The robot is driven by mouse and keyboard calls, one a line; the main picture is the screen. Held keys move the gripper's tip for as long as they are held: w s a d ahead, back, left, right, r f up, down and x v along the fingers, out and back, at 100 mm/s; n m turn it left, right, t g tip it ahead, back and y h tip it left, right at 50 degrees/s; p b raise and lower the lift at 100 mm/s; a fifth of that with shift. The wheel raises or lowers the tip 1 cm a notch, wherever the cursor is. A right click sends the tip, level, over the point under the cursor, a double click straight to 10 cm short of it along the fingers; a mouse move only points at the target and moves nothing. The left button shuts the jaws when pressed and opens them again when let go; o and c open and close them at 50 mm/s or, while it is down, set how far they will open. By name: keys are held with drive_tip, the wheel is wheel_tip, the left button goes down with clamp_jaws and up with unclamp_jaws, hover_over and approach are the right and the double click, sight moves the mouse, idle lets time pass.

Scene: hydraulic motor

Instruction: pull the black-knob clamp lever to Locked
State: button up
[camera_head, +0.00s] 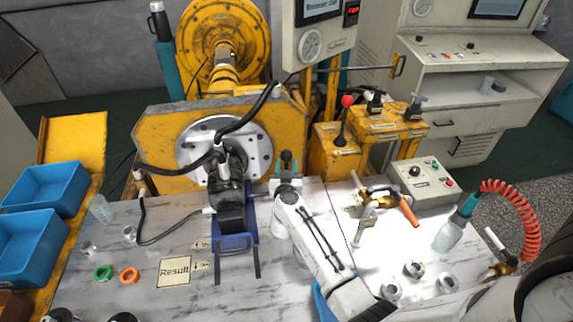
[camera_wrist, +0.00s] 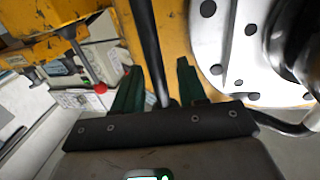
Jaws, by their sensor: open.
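My gripper (camera_head: 287,160) is at the right edge of the round flange, in front of the yellow plate. In the wrist view my gripper (camera_wrist: 157,75) has its two dark green fingers apart. A dark rod (camera_wrist: 146,40) passes between them, and its ends are hidden or out of frame. I cannot tell whether this rod is the clamp lever, or whether it touches the fingers. No clear black knob or Locked mark shows there. Black-topped handles (camera_head: 376,98) stand on the yellow valve stand, beside a red-knob lever (camera_head: 346,101).
The silver flange (camera_head: 254,150) carries a black motor (camera_head: 230,200) on a blue support (camera_head: 237,243). A black hose (camera_head: 245,122) arcs left of my gripper.

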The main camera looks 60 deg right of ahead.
drive_tip(key=shift+x, duration=0.75)
drive_tip(key=shift+c, duration=0.2)
clamp_jaws()
